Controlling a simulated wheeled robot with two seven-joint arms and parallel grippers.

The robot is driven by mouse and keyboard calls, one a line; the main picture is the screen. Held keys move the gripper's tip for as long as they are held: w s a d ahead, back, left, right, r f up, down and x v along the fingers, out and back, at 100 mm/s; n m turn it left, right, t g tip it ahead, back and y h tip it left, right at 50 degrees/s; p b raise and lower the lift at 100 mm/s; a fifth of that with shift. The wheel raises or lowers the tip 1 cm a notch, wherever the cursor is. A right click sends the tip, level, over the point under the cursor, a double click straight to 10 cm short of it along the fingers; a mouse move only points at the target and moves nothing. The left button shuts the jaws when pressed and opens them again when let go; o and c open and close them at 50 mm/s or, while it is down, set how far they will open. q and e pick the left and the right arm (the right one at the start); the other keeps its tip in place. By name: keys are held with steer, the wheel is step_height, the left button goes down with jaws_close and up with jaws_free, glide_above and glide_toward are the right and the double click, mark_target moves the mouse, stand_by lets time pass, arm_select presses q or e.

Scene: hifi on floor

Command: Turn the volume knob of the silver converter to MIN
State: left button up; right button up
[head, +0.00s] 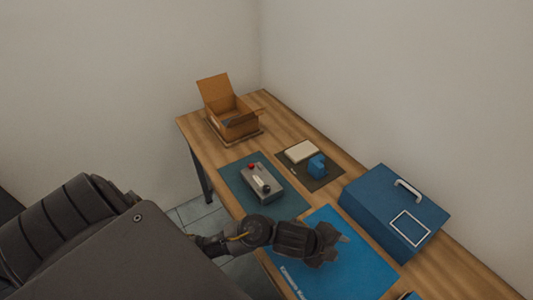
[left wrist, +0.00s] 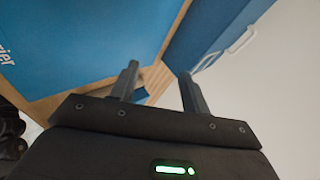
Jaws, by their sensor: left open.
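The silver converter (head: 262,183) is a small grey box lying on a dark teal mat (head: 234,186) on the wooden table. It has a red button (head: 251,166) at its far end and a dark round knob (head: 266,189) at its near end. The knob's setting is too small to read. My left gripper (head: 342,246) is over the bright blue mat, to the right of and nearer than the converter, and apart from it. In the left wrist view its two fingers (left wrist: 160,82) are spread with nothing between them. My right gripper is not in view.
A blue toolbox (head: 380,207) with a pale handle stands at the right. An open cardboard box (head: 235,125) is at the far end. A dark mat (head: 322,183) holds a white item (head: 302,151) and a small blue object (head: 317,165). The bright blue mat (head: 360,275) looks mostly clear.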

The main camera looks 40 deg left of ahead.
arm_select(q)
steer(key=w+m+g, duration=0.2)
steer(key=w+m, duration=0.2)
steer(key=m, duration=0.5)
steer(key=m+g+y, duration=0.6)
steer(key=m, duration=0.4)
glide_toward(267, 188)
steer(key=f, duration=0.4)
steer(key=f+b, duration=0.1)
steer(key=f, duration=0.3)
steer(key=shift+s+a+f, duration=0.1)
steer(key=shift+a+f, duration=0.15)
steer(key=c, duration=1)
